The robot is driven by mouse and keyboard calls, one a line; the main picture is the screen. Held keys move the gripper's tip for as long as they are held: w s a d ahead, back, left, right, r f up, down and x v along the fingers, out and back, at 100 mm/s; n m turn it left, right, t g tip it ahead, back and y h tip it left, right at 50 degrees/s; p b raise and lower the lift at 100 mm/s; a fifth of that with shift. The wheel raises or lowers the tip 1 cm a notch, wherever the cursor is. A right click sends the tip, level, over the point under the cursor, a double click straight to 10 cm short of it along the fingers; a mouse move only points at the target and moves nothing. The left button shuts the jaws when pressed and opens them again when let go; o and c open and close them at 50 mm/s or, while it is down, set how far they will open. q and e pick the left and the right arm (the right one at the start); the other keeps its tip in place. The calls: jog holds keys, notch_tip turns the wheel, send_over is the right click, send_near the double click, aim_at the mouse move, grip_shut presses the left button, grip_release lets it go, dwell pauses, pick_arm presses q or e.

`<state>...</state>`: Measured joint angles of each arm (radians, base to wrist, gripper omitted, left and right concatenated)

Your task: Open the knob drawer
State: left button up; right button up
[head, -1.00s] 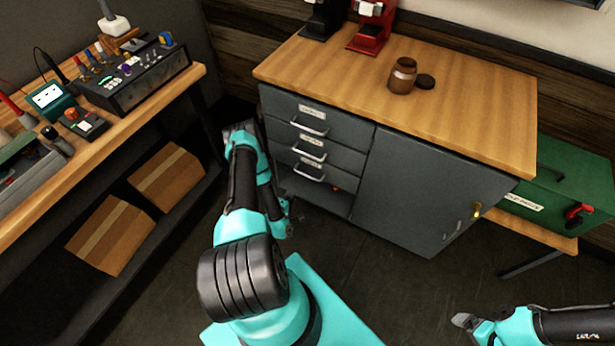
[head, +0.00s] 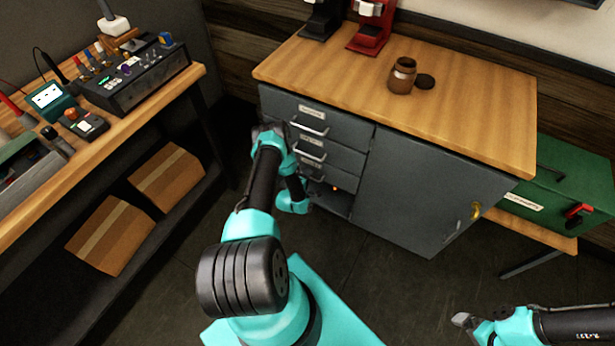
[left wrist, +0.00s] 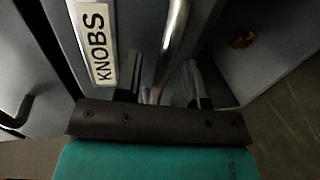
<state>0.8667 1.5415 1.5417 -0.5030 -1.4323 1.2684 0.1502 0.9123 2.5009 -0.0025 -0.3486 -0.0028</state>
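The grey cabinet's drawer stack shows in the head view, with the knob drawer (head: 345,178) lowest. In the left wrist view its white KNOBS label (left wrist: 96,45) and metal bar handle (left wrist: 172,40) are close by. My left gripper (left wrist: 166,85) is open, its two fingers apart on either side of the handle's line; I cannot tell whether they touch it. In the head view my left gripper (head: 314,190) is low in front of this drawer, partly hidden by its own arm. My right gripper (head: 462,320) is at the lower right, far from the drawers; its fingers are unclear.
Two more drawers with bar handles (head: 312,125) sit above. An open compartment below holds a small brownish thing (left wrist: 242,40). A cabinet door (head: 420,190) is to the right. A brown jar (head: 402,76) stands on the wooden top (head: 470,110). A workbench (head: 190,78) is at left.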

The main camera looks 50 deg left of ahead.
pick_arm(q)
jog(key=shift+w, duration=0.15)
jog(key=shift+c, duration=0.2)
grip_shut()
dwell(0.3)
